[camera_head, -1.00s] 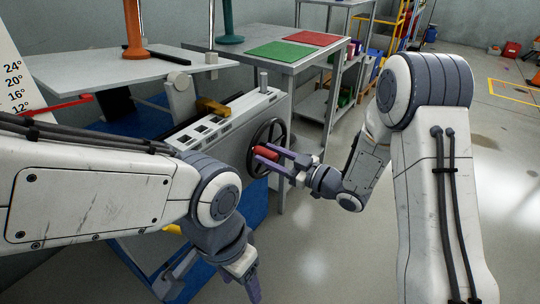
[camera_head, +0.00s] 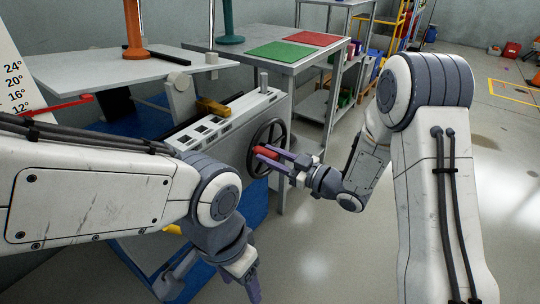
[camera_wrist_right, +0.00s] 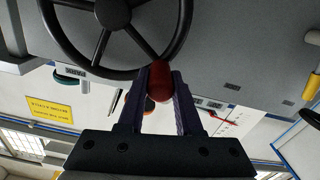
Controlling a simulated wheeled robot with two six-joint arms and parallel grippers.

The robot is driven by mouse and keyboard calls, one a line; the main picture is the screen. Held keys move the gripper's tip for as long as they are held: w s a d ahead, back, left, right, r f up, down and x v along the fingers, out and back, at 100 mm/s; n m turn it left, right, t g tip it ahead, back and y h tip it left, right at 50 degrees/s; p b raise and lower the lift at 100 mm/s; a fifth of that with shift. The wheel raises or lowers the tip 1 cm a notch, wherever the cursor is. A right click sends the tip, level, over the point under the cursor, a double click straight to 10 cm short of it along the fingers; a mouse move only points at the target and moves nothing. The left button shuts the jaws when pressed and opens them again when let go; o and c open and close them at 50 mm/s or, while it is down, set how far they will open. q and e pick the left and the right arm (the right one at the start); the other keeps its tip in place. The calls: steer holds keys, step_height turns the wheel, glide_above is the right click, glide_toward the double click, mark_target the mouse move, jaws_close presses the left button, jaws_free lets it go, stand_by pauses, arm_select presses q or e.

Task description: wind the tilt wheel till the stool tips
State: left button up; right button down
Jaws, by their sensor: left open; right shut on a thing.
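The black tilt wheel (camera_head: 270,135) is on the end of a grey housing (camera_head: 236,142); it also shows in the right wrist view (camera_wrist_right: 113,14). My right gripper (camera_head: 270,154) is shut on the wheel's red knob (camera_head: 264,152). In the right wrist view the knob (camera_wrist_right: 159,78) lies between both fingers. An orange post with a flared foot (camera_head: 134,30), likely the stool, stands upright on a pale plate (camera_head: 95,70); its top is cut off. A red pointer (camera_head: 62,103) lies near 12° on a white scale (camera_head: 14,52). My left gripper (camera_head: 241,281) is open and empty, low in front.
A grey table (camera_head: 262,60) behind the wheel carries a green mat (camera_head: 281,50), a red mat (camera_head: 312,39) and a teal post (camera_head: 228,22). A shelf with bins stands behind. The floor (camera_head: 325,245) between my arms is clear.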

stand_by(0.6)
steer(key=m+p, duration=0.1)
steer(key=r+p, duration=0.1)
steer(key=p, duration=0.1)
steer(key=shift+w+d+r+m, duration=0.25)
steer(key=shift+w+d+m, duration=0.05)
steer(key=shift+w+m, duration=0.1)
steer(key=shift+w+d+m+p, duration=0.15)
steer(key=shift+m+p, duration=0.25)
steer(key=shift+p, duration=0.05)
steer(key=c, duration=0.6)
jaws_free()
steer(key=p+v, duration=0.1)
steer(key=v, duration=0.9)
steer(key=shift+d, duration=0.15)
